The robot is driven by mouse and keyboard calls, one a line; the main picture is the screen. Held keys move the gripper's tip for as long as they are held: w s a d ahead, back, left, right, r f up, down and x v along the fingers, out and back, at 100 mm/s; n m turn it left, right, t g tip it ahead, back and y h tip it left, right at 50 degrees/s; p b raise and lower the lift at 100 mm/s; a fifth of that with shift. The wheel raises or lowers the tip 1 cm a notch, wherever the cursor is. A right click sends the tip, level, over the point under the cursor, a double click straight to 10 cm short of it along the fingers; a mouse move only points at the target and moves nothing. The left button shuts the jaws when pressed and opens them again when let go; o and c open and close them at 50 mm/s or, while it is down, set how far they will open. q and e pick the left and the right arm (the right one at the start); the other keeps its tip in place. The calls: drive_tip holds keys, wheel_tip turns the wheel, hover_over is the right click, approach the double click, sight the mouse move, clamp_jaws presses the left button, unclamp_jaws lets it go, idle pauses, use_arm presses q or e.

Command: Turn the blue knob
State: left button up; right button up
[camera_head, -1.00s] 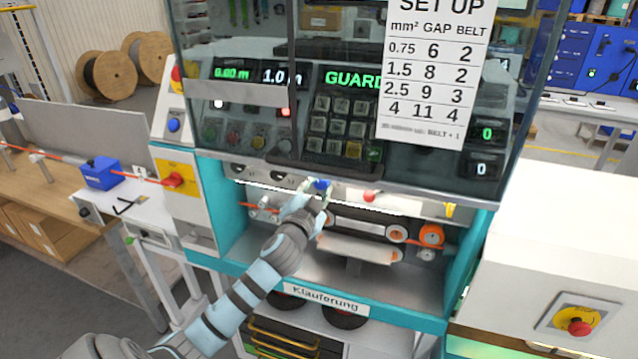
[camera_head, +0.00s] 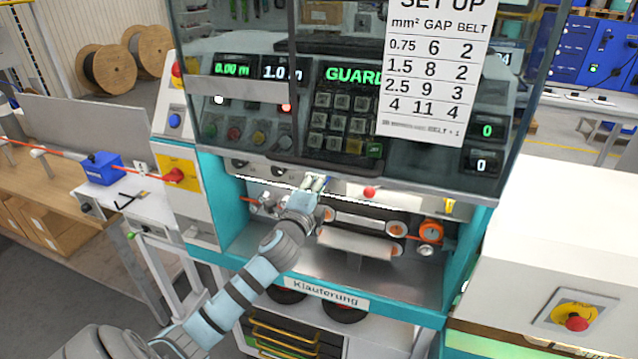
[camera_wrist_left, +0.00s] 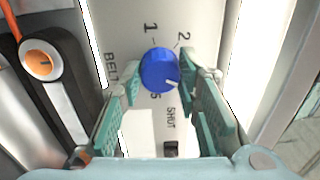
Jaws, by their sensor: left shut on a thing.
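The blue knob (camera_wrist_left: 160,70) sits on a pale panel in the left wrist view, with printed marks BELT, 1, 2 and SHUT around it. Its white pointer line faces the lower right of that picture. My left gripper (camera_wrist_left: 161,76) is shut on the knob, one teal finger at each side. In the head view my left gripper (camera_head: 312,184) is at the panel strip below the machine's clear guard and hides the knob. My right gripper is in neither view.
A red knob (camera_head: 369,192) is just right of my gripper on the same strip. The guard's lower edge (camera_head: 350,172) is close above. Orange-centred rollers (camera_head: 430,232) lie below right. A red emergency button (camera_head: 577,323) is at lower right.

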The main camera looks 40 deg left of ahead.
use_arm(q)
drive_tip(key=shift+m, duration=2.2)
drive_tip(key=o, duration=1.2)
drive_tip(key=shift+c, duration=0.2)
drive_tip(key=v, duration=1.2)
drive_tip(key=shift+a+f, duration=0.1)
